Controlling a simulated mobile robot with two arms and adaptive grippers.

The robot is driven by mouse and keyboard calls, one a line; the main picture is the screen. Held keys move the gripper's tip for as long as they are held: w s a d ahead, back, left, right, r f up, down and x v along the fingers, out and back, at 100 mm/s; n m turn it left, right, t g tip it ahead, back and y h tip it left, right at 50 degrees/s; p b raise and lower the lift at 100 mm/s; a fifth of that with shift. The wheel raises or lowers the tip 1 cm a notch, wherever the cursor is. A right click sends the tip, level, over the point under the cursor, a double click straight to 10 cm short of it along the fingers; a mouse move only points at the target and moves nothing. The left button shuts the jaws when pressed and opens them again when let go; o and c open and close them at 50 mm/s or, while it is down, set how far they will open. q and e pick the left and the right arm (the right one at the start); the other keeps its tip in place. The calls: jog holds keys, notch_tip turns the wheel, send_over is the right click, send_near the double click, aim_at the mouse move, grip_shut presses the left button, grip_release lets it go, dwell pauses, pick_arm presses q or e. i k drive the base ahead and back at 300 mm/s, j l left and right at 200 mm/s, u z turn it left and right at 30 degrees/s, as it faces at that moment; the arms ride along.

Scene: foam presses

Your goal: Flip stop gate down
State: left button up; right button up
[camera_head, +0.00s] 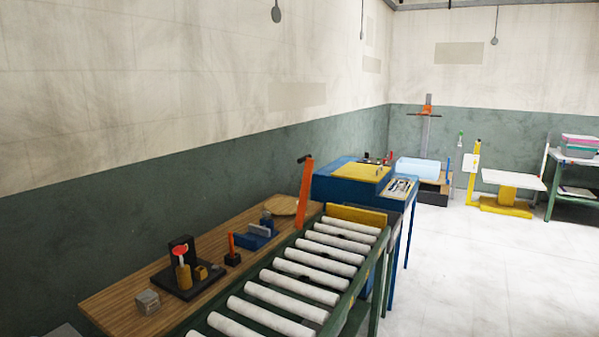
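A yellow plate (357,217), which looks like the stop gate, stands upright across the far end of the roller conveyor (286,286). An orange lever (305,192) with a dark tip rises at the conveyor's far left corner, tilted slightly right. Whether the lever joins the plate cannot be told from here. The white rollers in front of the plate are bare. Neither of my grippers is in view.
A wooden bench (125,295) runs along the conveyor's left side, with a black press (184,265), a grey block (147,301) and a blue fixture (254,237). A blue machine (345,190) stands beyond the conveyor. The floor (455,270) to the right is clear.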

aim_at(309, 163)
jog(key=i+l+u, duration=0.4)
jog(key=u, duration=0.15)
jog(key=i+l+u, duration=0.2)
jog(key=l+u, duration=0.25)
jog(key=i+l, duration=0.15)
jog(key=l, duration=0.3)
jog(key=i+l+u, duration=0.15)
jog(key=l, duration=0.3)
jog(key=i+l, duration=0.1)
jog(key=l, duration=0.35)
jog(key=i+l+u, duration=0.1)
jog(key=l, duration=0.4)
jog(key=i+l+u, duration=0.1)
jog(key=l, duration=0.35)
